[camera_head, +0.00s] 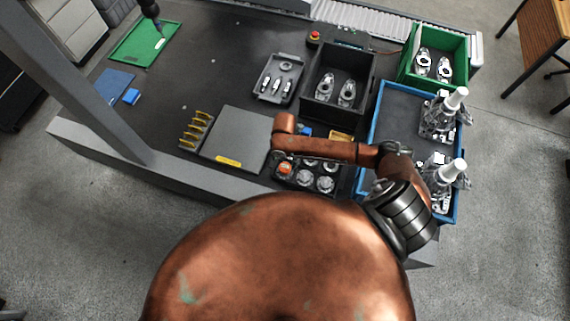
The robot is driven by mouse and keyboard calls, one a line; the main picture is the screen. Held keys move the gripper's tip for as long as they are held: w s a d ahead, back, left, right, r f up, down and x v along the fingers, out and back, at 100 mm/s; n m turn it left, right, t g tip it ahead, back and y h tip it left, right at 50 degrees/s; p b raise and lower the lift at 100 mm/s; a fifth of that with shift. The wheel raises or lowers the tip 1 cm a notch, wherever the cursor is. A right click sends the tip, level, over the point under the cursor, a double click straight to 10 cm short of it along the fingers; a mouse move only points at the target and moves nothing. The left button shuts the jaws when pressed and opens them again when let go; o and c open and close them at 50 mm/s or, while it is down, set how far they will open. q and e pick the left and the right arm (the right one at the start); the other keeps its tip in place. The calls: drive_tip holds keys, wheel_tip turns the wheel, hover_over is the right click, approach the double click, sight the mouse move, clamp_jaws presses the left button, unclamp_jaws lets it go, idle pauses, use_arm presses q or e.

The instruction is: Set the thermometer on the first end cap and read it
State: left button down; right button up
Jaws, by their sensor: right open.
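A black tray (297,186) near the table's front edge holds several round silver end caps (325,184). A small round orange-and-white thing (285,168) is at the tray's left back corner. It may be the thermometer, and I cannot tell whether it rests on a cap. My copper right arm reaches across from the right. My right gripper (284,152) is mostly hidden below its wrist, pointing down close to the orange thing. It is open, and I cannot tell whether it touches that thing. My left gripper is not in view.
A grey plate (237,138) and yellow-topped pieces (194,131) lie left of the tray. Behind are a grey tray (265,93), a black bin (325,113) and a green bin (460,64) with metal parts. A blue tray (371,121) holds castings at right. The table's left middle is clear.

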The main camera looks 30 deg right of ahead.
sight(284, 167)
wheel_tip(284, 167, up, 6)
drive_tip(key=shift+f, duration=0.1)
idle(0.6)
